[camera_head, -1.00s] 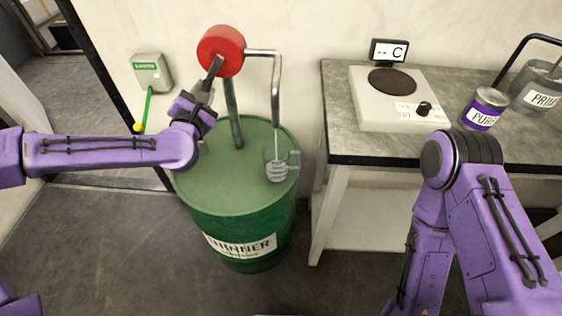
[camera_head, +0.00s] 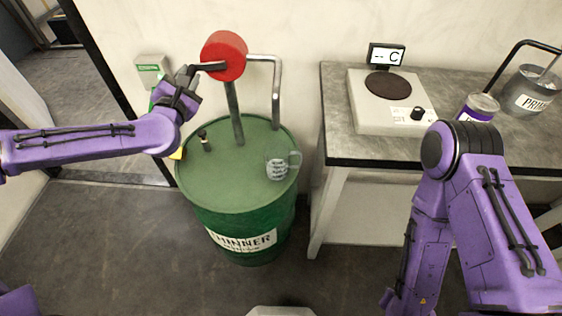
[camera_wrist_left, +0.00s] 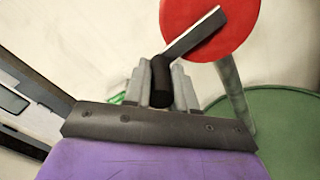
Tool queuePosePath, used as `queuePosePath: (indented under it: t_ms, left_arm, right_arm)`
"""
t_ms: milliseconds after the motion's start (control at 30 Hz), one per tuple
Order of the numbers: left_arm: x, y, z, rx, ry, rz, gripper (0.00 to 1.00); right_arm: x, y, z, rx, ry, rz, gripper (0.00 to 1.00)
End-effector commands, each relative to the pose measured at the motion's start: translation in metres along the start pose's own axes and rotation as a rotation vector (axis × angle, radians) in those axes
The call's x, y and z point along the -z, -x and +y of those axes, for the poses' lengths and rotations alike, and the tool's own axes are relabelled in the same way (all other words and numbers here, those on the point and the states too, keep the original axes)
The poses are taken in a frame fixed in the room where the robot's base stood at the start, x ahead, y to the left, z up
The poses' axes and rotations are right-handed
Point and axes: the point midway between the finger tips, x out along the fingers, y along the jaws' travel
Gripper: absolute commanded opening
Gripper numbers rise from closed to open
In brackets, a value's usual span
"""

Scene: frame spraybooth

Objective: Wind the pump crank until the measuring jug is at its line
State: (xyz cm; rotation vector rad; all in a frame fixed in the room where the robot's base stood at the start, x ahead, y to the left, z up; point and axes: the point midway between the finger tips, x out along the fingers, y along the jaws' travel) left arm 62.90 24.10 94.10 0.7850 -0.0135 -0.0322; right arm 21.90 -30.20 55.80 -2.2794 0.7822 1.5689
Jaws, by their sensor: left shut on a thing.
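The red pump head (camera_head: 223,56) stands on a grey pipe on the green thinner drum (camera_head: 222,185). Its crank arm (camera_head: 209,66) points left from the red face. My left gripper (camera_head: 186,74) is at the crank's outer end. In the left wrist view, the gripper (camera_wrist_left: 161,80) is shut around the dark crank handle (camera_wrist_left: 162,82), and the flat crank arm (camera_wrist_left: 193,37) runs up to the red disc (camera_wrist_left: 225,18). The clear measuring jug (camera_head: 277,167) stands upright on the drum lid under the spout (camera_head: 277,95). Its level and line are too small to read. My right gripper is out of view.
A green-marked wall box (camera_head: 151,68) is behind my left arm. A small dark-topped fitting (camera_head: 204,139) stands on the lid.

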Motion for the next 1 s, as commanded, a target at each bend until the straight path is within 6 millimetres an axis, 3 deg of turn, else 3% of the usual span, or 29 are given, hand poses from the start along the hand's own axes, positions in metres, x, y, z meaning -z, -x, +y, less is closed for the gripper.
queuePosePath:
  t_ms: [33, 100, 800, 833, 933, 1000]
  left_arm:
    - [-0.0001, -0.0001, 0.0006, -0.002, 0.000, 0.000, 0.29]
    - [0.0000, -0.0001, 0.0005, -0.001, 0.000, 0.000, 0.42]
    - [0.0020, 0.0000, -0.0031, 0.001, -0.001, 0.000, 0.42]
    - [0.0020, 0.0000, -0.0030, 0.001, -0.001, 0.000, 0.39]
    - [0.0019, 0.0000, -0.0029, 0.001, -0.001, 0.000, 0.08]
    - [0.0021, 0.0000, -0.0028, 0.000, 0.000, 0.001, 0.08]
  right_arm:
    - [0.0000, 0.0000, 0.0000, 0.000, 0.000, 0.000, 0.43]
    - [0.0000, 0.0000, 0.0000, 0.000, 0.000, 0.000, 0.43]
    - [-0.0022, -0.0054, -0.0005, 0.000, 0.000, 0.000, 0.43]
    - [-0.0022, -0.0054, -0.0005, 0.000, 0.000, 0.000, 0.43]
    - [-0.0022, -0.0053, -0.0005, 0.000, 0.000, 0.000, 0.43]
    - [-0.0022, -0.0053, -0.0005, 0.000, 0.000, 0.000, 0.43]
